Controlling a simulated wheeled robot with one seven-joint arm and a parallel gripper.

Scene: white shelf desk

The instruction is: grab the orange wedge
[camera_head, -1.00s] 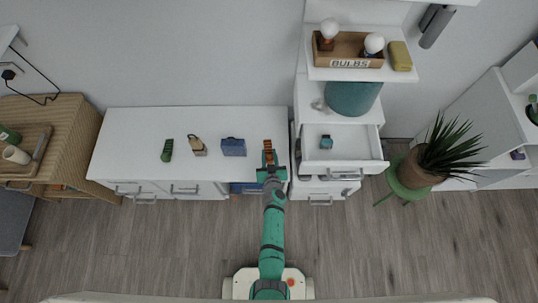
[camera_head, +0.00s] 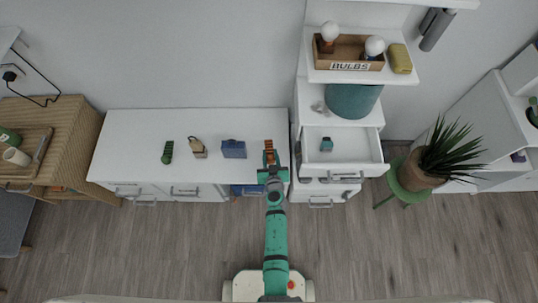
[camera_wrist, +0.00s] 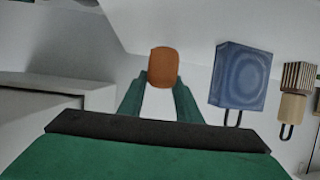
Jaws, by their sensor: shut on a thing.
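The orange wedge (camera_head: 269,152) is at the right end of the white desk, near its edge. In the wrist view the wedge (camera_wrist: 164,66) shows as a rounded orange-brown block between the tips of my two green fingers. My gripper (camera_head: 269,166) is shut on its near end, with a finger at each side. In the wrist view my gripper (camera_wrist: 160,86) points toward the pale wall and desk. I cannot tell whether the wedge is clear of the desk top. The finger contact faces are hidden.
On the desk (camera_head: 130,140), left of the wedge, are a blue case-like object (camera_head: 233,149), a tan object (camera_head: 198,148) and a green object (camera_head: 168,152). An open white drawer (camera_head: 350,155) stands close on the right. The desk's back strip is clear.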

